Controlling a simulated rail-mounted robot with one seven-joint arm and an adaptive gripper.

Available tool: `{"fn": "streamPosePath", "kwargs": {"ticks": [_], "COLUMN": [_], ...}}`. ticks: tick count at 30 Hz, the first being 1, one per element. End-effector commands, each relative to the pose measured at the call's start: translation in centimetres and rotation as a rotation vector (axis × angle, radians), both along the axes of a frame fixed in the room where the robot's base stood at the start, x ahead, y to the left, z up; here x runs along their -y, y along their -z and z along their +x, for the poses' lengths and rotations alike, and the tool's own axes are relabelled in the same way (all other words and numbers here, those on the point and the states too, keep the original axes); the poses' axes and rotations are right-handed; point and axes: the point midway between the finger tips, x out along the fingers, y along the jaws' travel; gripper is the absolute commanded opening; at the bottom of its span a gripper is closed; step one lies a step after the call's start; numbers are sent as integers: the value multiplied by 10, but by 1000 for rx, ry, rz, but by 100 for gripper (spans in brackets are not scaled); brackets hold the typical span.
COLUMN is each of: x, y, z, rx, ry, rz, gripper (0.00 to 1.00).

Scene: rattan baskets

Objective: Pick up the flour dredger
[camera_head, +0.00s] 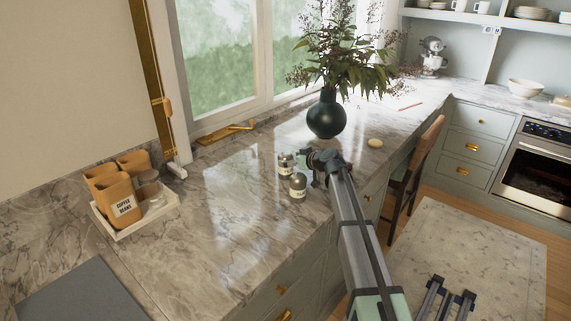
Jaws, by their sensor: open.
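Two small metal shakers with pale labels stand upright near the front edge of the marble counter (232,225). The nearer shaker (298,186) is fully in view, and the other shaker (286,163) stands just behind it, to the left. Their labels are too small to read, so I cannot tell which is the flour dredger. My gripper (311,168) is open, just right of the two shakers at about their height. I cannot tell whether a finger touches either one.
A dark vase (327,116) with leafy branches stands behind my gripper. A small pale round thing (375,143) lies to its right. A white tray (134,228) with orange canisters and jars is at left. A chair (409,165) stands right of the counter. The front-left counter is mostly clear.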

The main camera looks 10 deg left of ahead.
Motion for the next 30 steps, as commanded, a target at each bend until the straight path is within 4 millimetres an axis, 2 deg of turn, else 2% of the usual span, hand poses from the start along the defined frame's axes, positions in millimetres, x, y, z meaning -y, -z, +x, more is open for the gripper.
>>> {"fn": "streamPosePath", "kwargs": {"ticks": [8,19,27,28,30], "x": [-10,-38,-41,-41,-41], "y": [4,21,25,25,25], "z": [9,38,39,39,39], "rx": [1,-1,1,1,1], "ry": [0,0,0,1,0], "rz": [-1,-1,-1,-1,-1], "gripper": [86,86,86,82,57]}}
